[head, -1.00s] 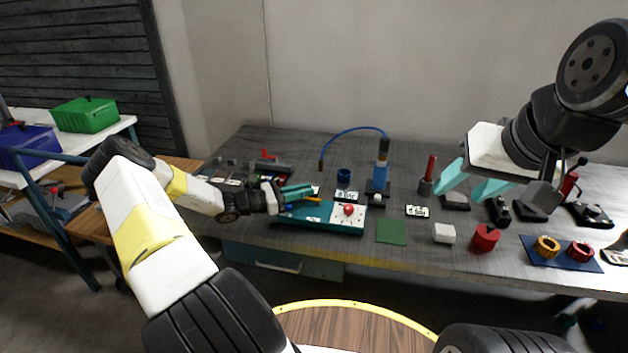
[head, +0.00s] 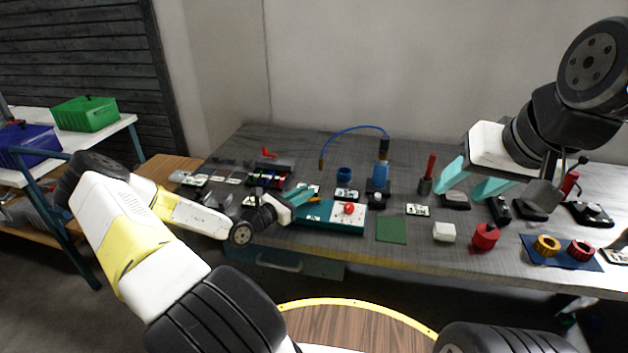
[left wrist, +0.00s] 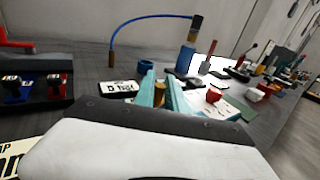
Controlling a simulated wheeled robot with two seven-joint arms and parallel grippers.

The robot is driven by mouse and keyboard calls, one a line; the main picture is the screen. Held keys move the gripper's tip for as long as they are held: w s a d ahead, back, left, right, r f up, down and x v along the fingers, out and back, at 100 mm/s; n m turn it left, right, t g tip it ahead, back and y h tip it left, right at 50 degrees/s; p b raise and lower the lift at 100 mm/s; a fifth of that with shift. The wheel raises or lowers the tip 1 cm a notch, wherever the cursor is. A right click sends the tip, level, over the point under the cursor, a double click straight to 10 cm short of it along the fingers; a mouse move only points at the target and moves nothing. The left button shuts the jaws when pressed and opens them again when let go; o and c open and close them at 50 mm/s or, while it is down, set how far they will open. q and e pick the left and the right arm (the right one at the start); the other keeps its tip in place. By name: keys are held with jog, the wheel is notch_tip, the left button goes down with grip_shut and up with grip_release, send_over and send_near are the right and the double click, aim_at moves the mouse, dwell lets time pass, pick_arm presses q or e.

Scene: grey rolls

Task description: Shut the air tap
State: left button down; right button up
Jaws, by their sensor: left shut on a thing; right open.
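A red lever (head: 268,153) stands on a grey fitting at the back left of the bench; it looks like a tap handle, but I cannot tell its setting. A red part also shows at the left edge of the left wrist view (left wrist: 12,42). My left gripper (head: 306,193) is above the left end of a teal tray (head: 325,228), well in front of the lever. Its teal fingers are shut on a small brass-coloured piece (left wrist: 159,94), partly hidden between them. My right gripper (head: 468,185) is open and empty above the right half of the bench.
A red knob (head: 349,208) sits on the tray's white panel. A green mat (head: 391,230), a white block (head: 444,232) and a red weight-like piece (head: 485,237) lie to the right.

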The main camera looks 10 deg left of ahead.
pick_arm(q)
jog(key=n+y, duration=0.1)
jog(key=s+d+n+t+y, duration=0.1)
jog(key=y, duration=0.1)
jog(key=n+t+y, duration=0.1)
jog(key=y, duration=0.1)
jog(key=shift+s+d+n, duration=0.15)
jog(key=shift+s+n, duration=0.1)
jog(key=shift+n, duration=0.05)
jog(key=n+y, duration=0.1)
jog(key=y, duration=0.1)
jog(key=d+n+y, duration=0.1)
jog(key=n+y, duration=0.1)
jog(key=s+n+y, duration=0.1)
jog(key=y, duration=0.2)
jog(key=shift+d+n+t, duration=0.2)
jog(key=shift+n+t, duration=0.1)
jog(key=shift+t, duration=0.1)
jog(key=n+y, duration=0.1)
jog(key=y, duration=0.1)
jog(key=d+n+g+y, duration=0.1)
jog(key=n+y, duration=0.1)
jog(key=shift+s+y, duration=0.2)
jog(key=shift+y, duration=0.2)
jog(key=shift+d+n+g+y, duration=0.25)
jog(key=shift+n+g+y, duration=0.45)
jog(key=shift+y, duration=0.4)
jog(key=shift+n+y, duration=0.3)
jog(key=shift+d+r, duration=0.1)
jog(key=shift+r, duration=0.1)
